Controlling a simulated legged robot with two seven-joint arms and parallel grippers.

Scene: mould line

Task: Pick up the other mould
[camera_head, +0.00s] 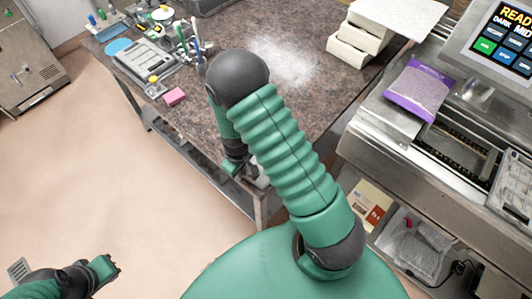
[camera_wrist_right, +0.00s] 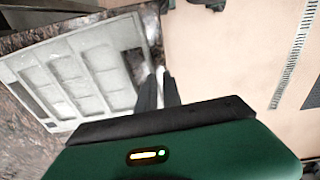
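A pale grey mould (camera_wrist_right: 85,70) with rectangular compartments fills the left of the right wrist view, lying on the brown speckled worktop near its edge. My right gripper (camera_wrist_right: 160,92) is at the mould's right rim; its two dark fingers stand close together with a pale strip of rim between them. In the head view my right arm bends down to the worktop's front edge, where the right gripper (camera_head: 236,169) is partly seen; the mould there is mostly hidden by the arm. My left gripper (camera_head: 108,268) is low at the left over the floor, away from the worktop; its finger gap is unclear.
The brown worktop (camera_head: 300,95) has white powder at its back, a stack of white blocks (camera_head: 352,45) and a pink block (camera_head: 175,96). At the right, a steel machine (camera_head: 400,125) carries a purple bag (camera_head: 418,88) and a screen (camera_head: 505,40).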

